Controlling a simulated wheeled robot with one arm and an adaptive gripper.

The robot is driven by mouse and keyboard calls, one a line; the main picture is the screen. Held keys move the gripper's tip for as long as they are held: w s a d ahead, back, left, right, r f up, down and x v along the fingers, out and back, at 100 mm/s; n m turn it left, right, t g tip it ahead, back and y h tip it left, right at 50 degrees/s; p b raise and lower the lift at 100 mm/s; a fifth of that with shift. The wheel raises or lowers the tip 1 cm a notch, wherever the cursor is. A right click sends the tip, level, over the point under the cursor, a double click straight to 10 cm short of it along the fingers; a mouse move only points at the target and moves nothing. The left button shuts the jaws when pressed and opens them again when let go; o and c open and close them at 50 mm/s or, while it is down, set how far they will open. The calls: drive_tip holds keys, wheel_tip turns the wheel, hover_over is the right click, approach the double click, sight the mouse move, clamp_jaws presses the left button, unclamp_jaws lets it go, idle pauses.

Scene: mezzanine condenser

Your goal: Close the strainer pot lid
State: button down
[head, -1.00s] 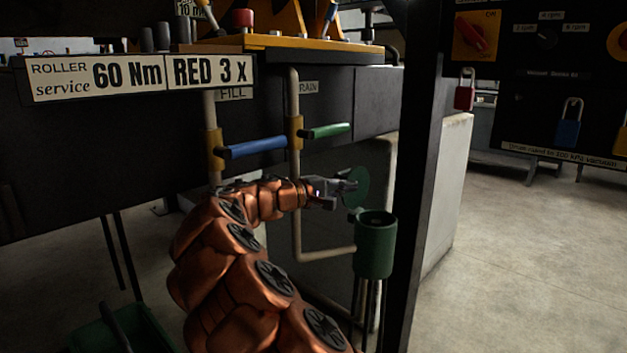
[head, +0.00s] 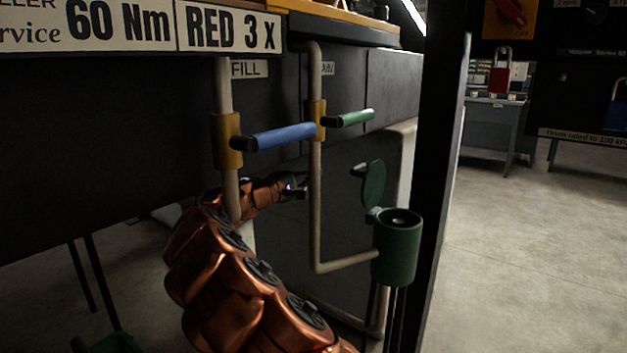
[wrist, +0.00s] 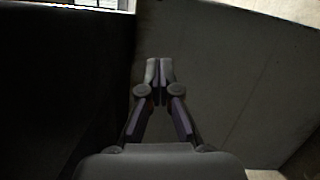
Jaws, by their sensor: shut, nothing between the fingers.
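The strainer pot (head: 397,252) is a green cylinder at the right of the head view, beside the black post. Its round green lid (head: 374,184) stands upright on the hinge at the pot's rim, with a small tab on its left side. The pot's top is uncovered. My gripper (head: 303,184) is left of the lid and apart from it, behind the drain pipe. In the wrist view my gripper (wrist: 160,72) is shut and empty, against a plain grey panel. The pot and lid do not show in the wrist view.
A pale pipe (head: 318,220) runs down and across to the pot. A blue handle (head: 283,136) and a green handle (head: 354,118) stick out above my arm. A black post (head: 441,180) stands right of the pot. Open floor (head: 530,240) lies beyond.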

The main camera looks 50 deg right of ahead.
drive_tip(key=s+d+b, duration=0.3)
drive_tip(key=s+d, duration=0.2)
drive_tip(key=d, duration=0.2)
drive_tip(key=shift+s+d+r+b, duration=0.15)
drive_tip(key=shift+s+r+b, duration=0.05)
drive_tip(key=shift+r+b, duration=0.2)
drive_tip(key=shift+r, duration=0.2)
idle(0.4)
